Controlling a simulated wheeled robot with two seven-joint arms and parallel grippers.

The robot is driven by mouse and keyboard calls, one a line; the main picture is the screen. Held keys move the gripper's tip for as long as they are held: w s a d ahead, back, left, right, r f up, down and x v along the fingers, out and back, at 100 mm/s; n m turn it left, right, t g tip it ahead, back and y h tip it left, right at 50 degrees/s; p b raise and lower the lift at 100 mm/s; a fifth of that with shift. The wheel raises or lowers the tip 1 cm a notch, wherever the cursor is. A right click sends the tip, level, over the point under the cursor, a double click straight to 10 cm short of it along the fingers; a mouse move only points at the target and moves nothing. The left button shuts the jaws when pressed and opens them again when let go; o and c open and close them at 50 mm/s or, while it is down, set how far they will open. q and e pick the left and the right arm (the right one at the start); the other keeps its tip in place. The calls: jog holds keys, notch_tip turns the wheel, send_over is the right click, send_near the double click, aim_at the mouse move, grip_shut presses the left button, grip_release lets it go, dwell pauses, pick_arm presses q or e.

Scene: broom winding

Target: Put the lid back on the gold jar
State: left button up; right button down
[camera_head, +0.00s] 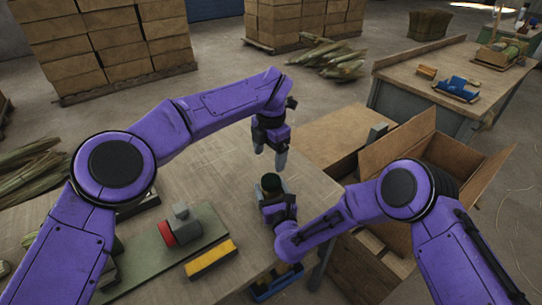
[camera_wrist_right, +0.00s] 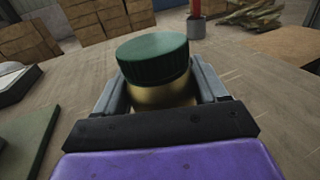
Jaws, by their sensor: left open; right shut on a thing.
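The gold jar (camera_wrist_right: 165,97) is between the fingers of my right gripper (camera_wrist_right: 160,88), which is shut on it. The dark green lid (camera_wrist_right: 152,60) sits on top of the jar, looking slightly offset to the left in the right wrist view. I cannot tell whether it is fully seated. In the head view the lid (camera_head: 271,182) shows at the tip of my right gripper (camera_head: 272,193), and the jar is mostly hidden. My left gripper (camera_head: 270,153) is open and empty, fingers pointing down, above and just behind the lid, apart from it.
The workbench (camera_head: 225,180) is clear around the jar. A green board (camera_head: 155,262) with a grey and red device (camera_head: 181,226) and a yellow block (camera_head: 211,258) lie front left. An open cardboard box (camera_head: 400,160) stands right. A blue bin (camera_head: 275,284) is at the front edge.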

aim_at(271, 179)
pick_arm(q)
jog(key=n, duration=0.6)
jog(key=shift+s, duration=0.15)
jog(key=n, duration=0.6)
jog(key=shift+s+d+f+n, duration=0.1)
jog(key=shift+d+n, duration=0.1)
jog(key=shift+n, duration=0.1)
notch_tip(271, 179, down, 8)
jog(key=shift+c, duration=0.3)
